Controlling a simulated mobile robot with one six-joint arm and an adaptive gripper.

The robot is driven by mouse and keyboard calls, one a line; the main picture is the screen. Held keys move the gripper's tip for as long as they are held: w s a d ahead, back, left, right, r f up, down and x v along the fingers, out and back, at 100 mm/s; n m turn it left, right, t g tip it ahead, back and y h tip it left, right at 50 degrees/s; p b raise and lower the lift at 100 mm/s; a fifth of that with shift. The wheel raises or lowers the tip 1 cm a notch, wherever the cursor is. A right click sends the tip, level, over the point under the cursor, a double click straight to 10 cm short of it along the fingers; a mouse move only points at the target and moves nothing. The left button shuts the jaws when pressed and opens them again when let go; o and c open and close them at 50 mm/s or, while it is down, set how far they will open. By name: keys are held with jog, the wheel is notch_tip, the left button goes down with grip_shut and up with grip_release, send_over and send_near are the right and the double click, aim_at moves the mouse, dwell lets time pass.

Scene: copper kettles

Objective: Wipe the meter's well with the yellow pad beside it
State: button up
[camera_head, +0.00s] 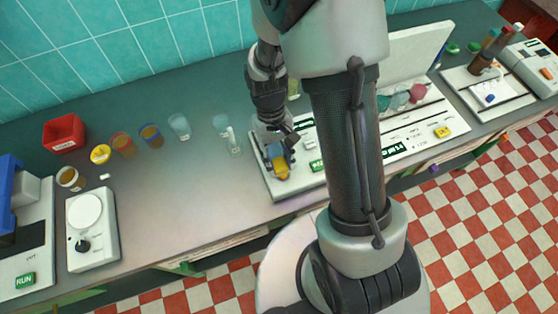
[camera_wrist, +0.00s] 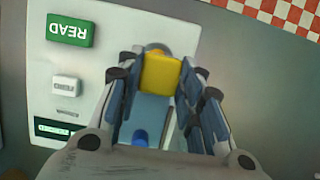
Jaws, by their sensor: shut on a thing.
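The white meter (camera_head: 305,182) stands on the grey bench, partly behind my arm. Its green READ button (camera_wrist: 70,31), a small white key and a dark display show in the wrist view, on the meter's face (camera_wrist: 105,75). My gripper (camera_head: 277,160) is over the meter's left end in the head view. Its fingers (camera_wrist: 160,80) are shut on the yellow pad (camera_wrist: 160,72), which also shows in the head view (camera_head: 281,171). A pale blue part lies between the fingers behind the yellow. The well is hidden or not clear; I cannot tell whether the pad touches it.
Several glasses (camera_head: 180,126) stand left of the meter. Farther left are a red bin (camera_head: 64,133), a yellow cup (camera_head: 100,154) and a white round-topped device (camera_head: 91,222). Bench between the left device and meter is clear.

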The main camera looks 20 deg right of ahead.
jog(key=shift+s+r+p, duration=0.25)
jog(key=shift+r+p, duration=0.15)
jog(key=shift+r, duration=0.35)
jog(key=shift+w+r+p, duration=0.15)
jog(key=shift+r+p, duration=0.25)
jog(key=shift+r, duration=0.05)
jog(key=shift+r+p, duration=1.65)
jog(key=shift+r, duration=0.35)
